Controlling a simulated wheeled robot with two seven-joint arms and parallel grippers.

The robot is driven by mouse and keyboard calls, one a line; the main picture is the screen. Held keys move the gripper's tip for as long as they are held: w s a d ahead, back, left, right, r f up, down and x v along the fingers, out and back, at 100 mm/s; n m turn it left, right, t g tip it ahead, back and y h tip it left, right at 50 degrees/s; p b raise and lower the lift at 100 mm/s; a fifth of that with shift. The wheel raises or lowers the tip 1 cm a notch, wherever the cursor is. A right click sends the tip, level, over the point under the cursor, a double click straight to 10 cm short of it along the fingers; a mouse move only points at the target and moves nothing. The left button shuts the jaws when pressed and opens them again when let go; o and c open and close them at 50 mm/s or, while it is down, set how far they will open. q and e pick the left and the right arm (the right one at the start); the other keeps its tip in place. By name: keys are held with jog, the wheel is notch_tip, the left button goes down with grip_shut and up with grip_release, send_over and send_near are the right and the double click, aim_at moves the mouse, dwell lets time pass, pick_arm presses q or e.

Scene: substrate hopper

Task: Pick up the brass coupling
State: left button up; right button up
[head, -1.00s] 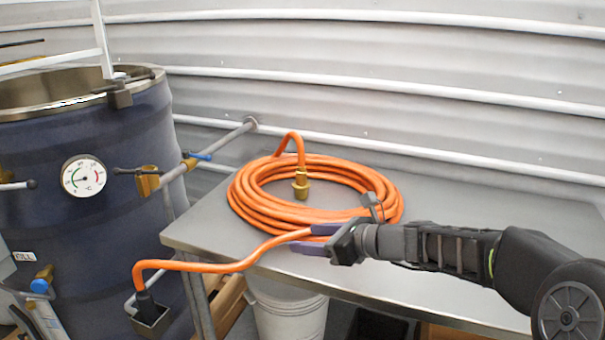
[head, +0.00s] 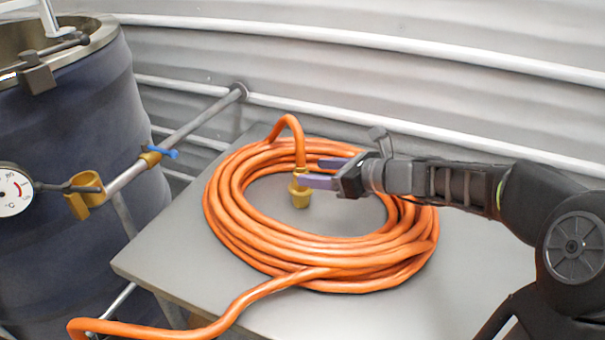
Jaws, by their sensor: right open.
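The brass coupling (head: 300,196) hangs upright at the end of the orange hose (head: 322,273), inside the ring of the coil on the metal table. My right gripper (head: 318,173) comes in from the right over the coil. Its purple fingers are open and point left, with their tips at the coupling's upper part. The near finger overlaps the coupling's right side in the picture; I cannot tell whether it touches. The far finger's tip is just behind and right of the hose end. My left gripper is not in view.
The metal table (head: 170,258) has bare room at its left and right. A dark blue drum (head: 75,130) with a dial gauge (head: 15,190) stands at the left. A pipe with a blue-handled valve (head: 163,153) runs to the corrugated wall (head: 400,60) behind.

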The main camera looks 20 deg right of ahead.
aim_at(292, 183)
jog(key=shift+s+r, duration=0.1)
jog(key=shift+s, duration=0.05)
jog(key=shift+x, duration=1.35)
jog(key=shift+a, duration=0.1)
jog(key=x, duration=0.5)
jog(key=shift+a, duration=0.1)
jog(key=shift+c, duration=0.5)
grip_shut()
